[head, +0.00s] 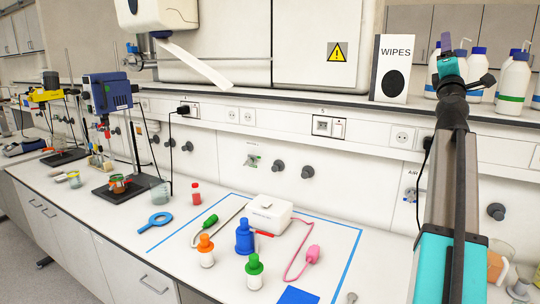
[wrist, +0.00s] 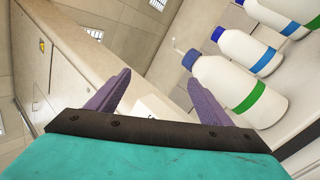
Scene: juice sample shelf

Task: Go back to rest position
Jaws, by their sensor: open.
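My gripper (wrist: 158,78) is open in the wrist view, with its two purple fingers apart and nothing seen held between them. In the head view my arm rises along the right side, and my gripper (head: 446,42) is up at shelf height, right of the white WIPES box (head: 393,68). White bottles with blue caps stand on the shelf behind and to the right of it. In the wrist view, a green-banded bottle (wrist: 238,92) is close to the right finger; I cannot tell if they touch. A blue-banded bottle (wrist: 248,51) is beyond it.
A stirrer on a stand (head: 108,93) is at left. The shelf edge (head: 300,95) runs behind.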

